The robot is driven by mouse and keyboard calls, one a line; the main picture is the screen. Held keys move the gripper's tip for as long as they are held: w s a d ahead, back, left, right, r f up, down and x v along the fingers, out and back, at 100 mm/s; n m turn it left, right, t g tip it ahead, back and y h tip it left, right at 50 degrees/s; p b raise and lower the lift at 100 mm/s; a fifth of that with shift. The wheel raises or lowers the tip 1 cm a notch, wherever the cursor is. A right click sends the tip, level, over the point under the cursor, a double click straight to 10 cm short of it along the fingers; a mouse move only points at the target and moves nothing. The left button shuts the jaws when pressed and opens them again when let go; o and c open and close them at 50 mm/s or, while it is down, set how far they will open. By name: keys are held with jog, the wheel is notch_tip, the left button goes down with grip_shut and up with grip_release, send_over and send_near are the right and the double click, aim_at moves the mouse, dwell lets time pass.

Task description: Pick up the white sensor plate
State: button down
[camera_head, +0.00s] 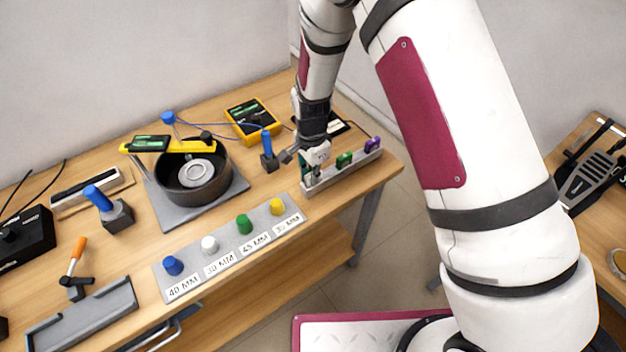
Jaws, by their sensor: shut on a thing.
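My gripper (302,156) points down at the left end of a long grey rack (330,178) near the table's front right edge. It is shut on a small white piece (318,153), which looks like the white sensor plate. The fingers and wrist hide part of it, and I cannot tell whether its lower edge still touches the rack. A green piece (344,159) and a purple piece (372,144) stand in the rack to the right.
Left of my gripper stands a blue-handled block (267,150), with a yellow meter (252,118) behind. A dark round pot (193,178) sits on a grey plate (172,214). A labelled strip with coloured knobs (228,244) lies along the front edge.

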jog(key=shift+r, duration=0.2)
jog(key=shift+r, duration=0.55)
notch_tip(320, 180, up, 2)
jog(key=shift+w+b, duration=0.1)
jog(key=shift+b, duration=0.35)
jog(key=s+d, duration=0.4)
jog(key=s, duration=0.3)
jog(key=s+d+r, duration=0.1)
jog(key=s+d, duration=0.2)
jog(key=s, duration=0.4)
jog(key=shift+s+d+r, duration=0.15)
jog(key=shift+d+r, duration=0.15)
jog(key=shift+d, duration=0.05)
